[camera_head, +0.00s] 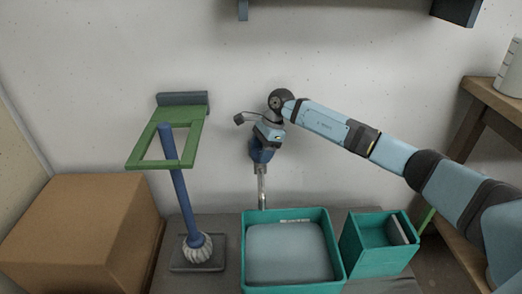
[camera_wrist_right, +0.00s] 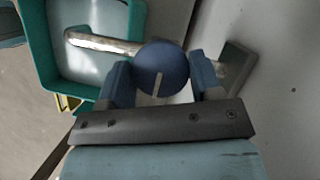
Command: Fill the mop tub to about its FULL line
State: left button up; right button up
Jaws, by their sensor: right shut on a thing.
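The teal mop tub (camera_head: 292,288) stands at the bottom centre in the head view, with a smooth grey-blue surface inside. A small pale label shows at its back wall; I cannot read the line. A tap with a round blue knob (camera_wrist_right: 162,68) and a silver spout (camera_wrist_right: 100,42) is on the wall behind it. In the right wrist view the spout reaches over the tub (camera_wrist_right: 40,62). My right gripper (camera_head: 262,152) is shut on the knob, one finger on each side. I cannot tell whether water is running. My left gripper is not in view.
A smaller teal bin (camera_head: 376,264) stands right of the tub. To the left are a blue pole (camera_head: 182,205) with a white mop-like head, a green frame (camera_head: 138,150) and a cardboard box (camera_head: 85,225). A wooden shelf (camera_head: 492,100) is at the right.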

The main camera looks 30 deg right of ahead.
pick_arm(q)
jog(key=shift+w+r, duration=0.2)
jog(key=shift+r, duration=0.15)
pick_arm(e)
jog(key=o, duration=0.9)
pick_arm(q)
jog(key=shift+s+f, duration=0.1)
pick_arm(e)
jog(key=shift+d+r, duration=0.1)
jog(key=shift+r, duration=0.15)
pick_arm(q)
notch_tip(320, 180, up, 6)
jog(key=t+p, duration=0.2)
jog(key=p, duration=0.2)
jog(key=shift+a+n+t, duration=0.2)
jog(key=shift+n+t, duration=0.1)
pick_arm(e)
jog(key=v, duration=1.3)
jog(key=shift+r, duration=0.15)
